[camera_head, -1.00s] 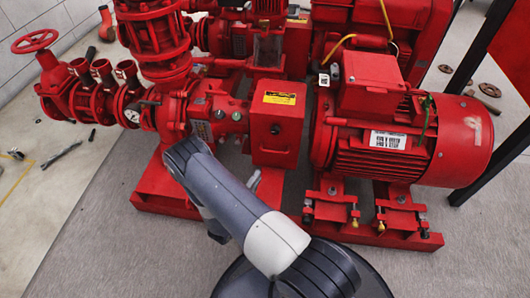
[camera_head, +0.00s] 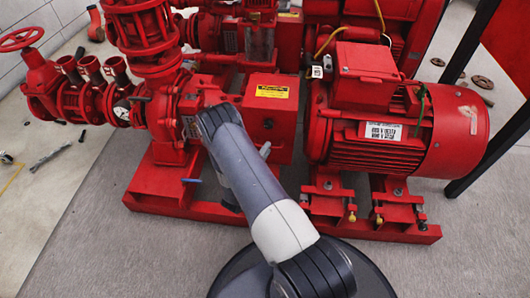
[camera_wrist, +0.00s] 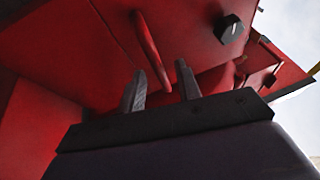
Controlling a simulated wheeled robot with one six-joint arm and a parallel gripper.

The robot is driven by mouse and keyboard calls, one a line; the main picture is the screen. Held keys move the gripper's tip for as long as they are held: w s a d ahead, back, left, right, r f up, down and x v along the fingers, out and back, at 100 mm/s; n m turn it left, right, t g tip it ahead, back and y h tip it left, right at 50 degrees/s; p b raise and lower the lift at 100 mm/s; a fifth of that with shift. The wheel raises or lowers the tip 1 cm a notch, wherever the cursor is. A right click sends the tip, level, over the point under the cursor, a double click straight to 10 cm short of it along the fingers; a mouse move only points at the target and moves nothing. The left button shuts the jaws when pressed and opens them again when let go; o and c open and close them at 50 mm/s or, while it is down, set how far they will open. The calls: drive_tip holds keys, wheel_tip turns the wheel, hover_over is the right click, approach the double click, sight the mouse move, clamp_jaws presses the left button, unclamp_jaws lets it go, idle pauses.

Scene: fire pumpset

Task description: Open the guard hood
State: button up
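The guard hood (camera_head: 271,110) is a red box with a yellow label between the pump and the motor in the head view. It looks closed. In the wrist view its red underside or side (camera_wrist: 90,50) fills much of the picture. A slim red bar, apparently its handle (camera_wrist: 150,48), slants down, its lower end between my fingers in the picture. My gripper (camera_wrist: 161,78) is open, fingers apart on either side of the bar's end. I cannot tell whether they touch it.
The red motor (camera_head: 400,130) stands right of the hood. The pump with pipes and a handwheel (camera_head: 22,39) is at left. A dark bolt head (camera_wrist: 229,29) shows near the bar in the wrist view. A black post (camera_head: 490,150) stands at right. The front floor is open.

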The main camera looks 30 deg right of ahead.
drive_tip(key=shift+c, duration=0.5)
clamp_jaws()
